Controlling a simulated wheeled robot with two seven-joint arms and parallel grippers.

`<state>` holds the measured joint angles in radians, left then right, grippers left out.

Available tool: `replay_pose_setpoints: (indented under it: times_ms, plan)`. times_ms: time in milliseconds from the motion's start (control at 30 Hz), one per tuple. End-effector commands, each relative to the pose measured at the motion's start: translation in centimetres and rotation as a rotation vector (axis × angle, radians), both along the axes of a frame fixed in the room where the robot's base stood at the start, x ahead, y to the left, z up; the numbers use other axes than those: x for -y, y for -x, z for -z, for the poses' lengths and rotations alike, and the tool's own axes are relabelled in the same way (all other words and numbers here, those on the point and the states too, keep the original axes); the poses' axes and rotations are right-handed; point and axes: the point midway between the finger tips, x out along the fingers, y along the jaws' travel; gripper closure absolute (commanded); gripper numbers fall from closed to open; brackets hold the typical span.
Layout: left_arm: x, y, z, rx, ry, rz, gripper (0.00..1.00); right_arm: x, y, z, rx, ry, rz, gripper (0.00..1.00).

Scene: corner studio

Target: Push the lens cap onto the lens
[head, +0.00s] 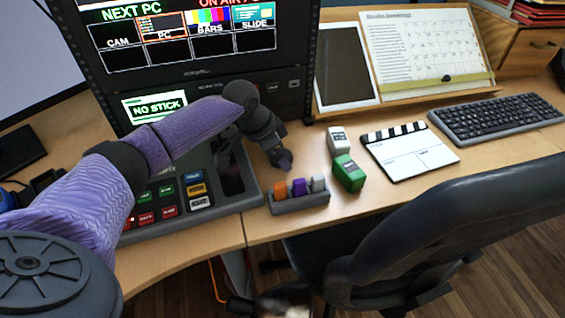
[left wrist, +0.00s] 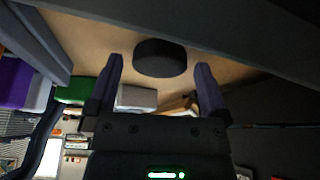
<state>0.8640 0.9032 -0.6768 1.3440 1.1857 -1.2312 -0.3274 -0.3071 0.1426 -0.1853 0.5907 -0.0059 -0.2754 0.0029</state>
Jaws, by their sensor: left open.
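My left gripper (head: 284,160) hangs low over the desk, between the button panel and the white and green boxes. In the left wrist view the fingers of my left gripper (left wrist: 160,85) are apart with nothing clamped between them. A dark, short round thing (left wrist: 160,60) lies on the wooden desk just beyond and between the fingertips. It looks like the lens cap, but I cannot tell it surely from a lens. It is not clearly visible in the head view, where the gripper may hide it. No separate lens can be made out. My right gripper is not in view.
A grey holder (head: 302,206) with orange, purple and grey blocks stands at the desk's front edge. A green box (head: 348,173), white box (head: 338,141) and clapperboard (head: 410,155) lie to the right. A button panel (head: 222,203) is left; a chair (head: 445,225) stands in front.

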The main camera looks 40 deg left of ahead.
Motion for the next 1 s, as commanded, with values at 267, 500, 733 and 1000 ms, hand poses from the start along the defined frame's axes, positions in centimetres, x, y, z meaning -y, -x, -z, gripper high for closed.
replay_pose_setpoints:
  times_ms: [267, 500, 733, 1000]
  plan:
    - [0.08, -0.17, 0.29, 0.001, 0.0, 0.0, 0.0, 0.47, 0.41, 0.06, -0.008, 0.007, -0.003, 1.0]
    - [0.07, -0.17, 0.28, 0.001, 0.0, 0.0, 0.25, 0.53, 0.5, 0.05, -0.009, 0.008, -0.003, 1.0]
    - [0.07, -0.16, 0.29, 0.001, 0.0, 0.0, 0.74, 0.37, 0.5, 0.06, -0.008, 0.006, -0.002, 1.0]
    - [0.06, -0.17, -0.12, 0.003, -0.001, -0.001, 0.79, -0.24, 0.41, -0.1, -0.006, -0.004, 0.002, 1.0]
